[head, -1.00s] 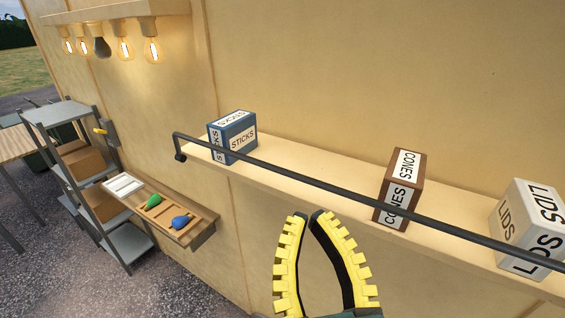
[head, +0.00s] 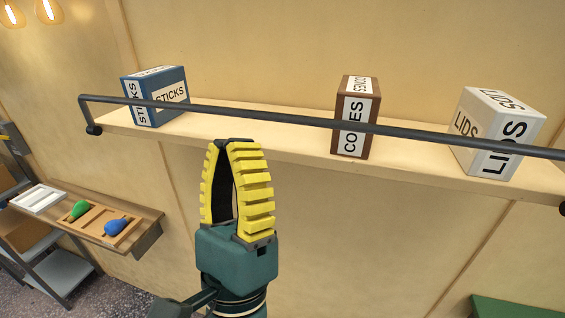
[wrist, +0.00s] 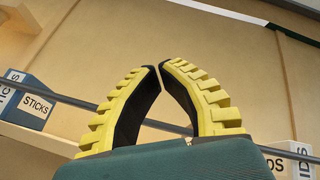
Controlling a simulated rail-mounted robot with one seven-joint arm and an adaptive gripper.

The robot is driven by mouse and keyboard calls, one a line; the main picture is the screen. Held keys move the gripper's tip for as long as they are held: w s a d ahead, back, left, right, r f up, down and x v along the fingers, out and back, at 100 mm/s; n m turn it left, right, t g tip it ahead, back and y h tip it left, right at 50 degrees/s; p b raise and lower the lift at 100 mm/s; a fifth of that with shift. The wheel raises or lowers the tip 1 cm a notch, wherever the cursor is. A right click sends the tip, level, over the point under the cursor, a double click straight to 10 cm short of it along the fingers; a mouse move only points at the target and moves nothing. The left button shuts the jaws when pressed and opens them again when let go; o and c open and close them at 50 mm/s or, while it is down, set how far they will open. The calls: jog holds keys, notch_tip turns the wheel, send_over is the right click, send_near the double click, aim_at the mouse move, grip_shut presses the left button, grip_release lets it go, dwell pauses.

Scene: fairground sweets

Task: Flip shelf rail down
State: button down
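The shelf rail (head: 290,119) is a dark bar running across the front of the shelf (head: 270,138), above its front edge and in front of the boxes. Its bent left end drops to a round pivot (head: 94,130); another pivot shows at the right picture edge. The rail is raised. My gripper (head: 232,143) has yellow ribbed fingers pointing up, their tips together and nothing between them. It appears just below the rail, left of the shelf's middle; I cannot tell its exact distance. In the wrist view the rail (wrist: 77,102) passes behind the fingers (wrist: 158,67).
On the shelf stand a blue STICKS box (head: 155,96), a brown CONES box (head: 356,115) and a white LIDS box (head: 497,132). At lower left a small wall ledge (head: 150,222) holds a tray with green and blue items. Lit bulbs (head: 47,10) hang at upper left.

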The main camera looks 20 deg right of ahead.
jog(key=w+d+f+m+g+h+b, duration=0.1)
jog(key=w+d+f+m+g+h, duration=0.3)
jog(key=f+m+g, duration=0.3)
notch_tip(320, 180, down, 2)
jog(key=m, duration=0.4)
jog(key=shift+w+d+m+g+h, duration=0.2)
jog(key=shift+d+m+g+h, duration=0.2)
jog(key=p+x, duration=0.2)
jog(key=x, duration=0.8)
jog(key=shift+f, duration=0.2)
